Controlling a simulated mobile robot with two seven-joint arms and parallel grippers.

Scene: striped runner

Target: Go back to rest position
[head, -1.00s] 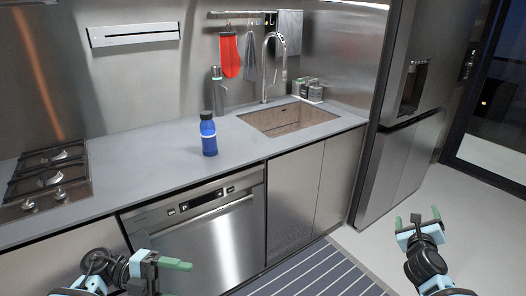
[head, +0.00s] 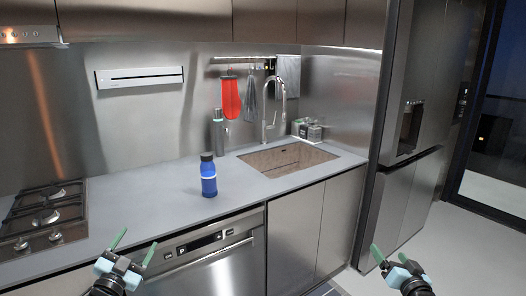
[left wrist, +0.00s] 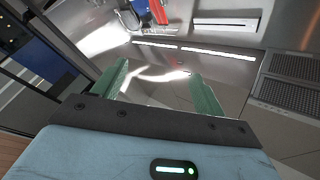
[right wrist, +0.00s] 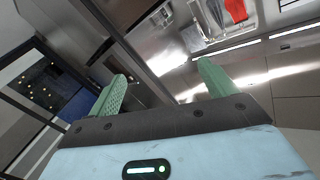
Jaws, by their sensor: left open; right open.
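My left gripper (head: 134,250) is at the lower left of the head view, in front of the counter edge, with its green fingers apart and nothing between them. The left wrist view also shows its empty fingers (left wrist: 160,90). My right gripper (head: 388,258) is at the lower right of the head view, in front of the cabinets and fridge, open and empty. The right wrist view shows its green fingers (right wrist: 160,88) spread with nothing held. Both grippers are apart from the counter things.
A blue bottle (head: 208,180) stands upright on the grey counter (head: 150,190). A gas hob (head: 45,220) is at the left, a sink (head: 285,160) at the back right. A dishwasher (head: 210,262) is below the counter. A tall fridge (head: 410,190) stands at the right.

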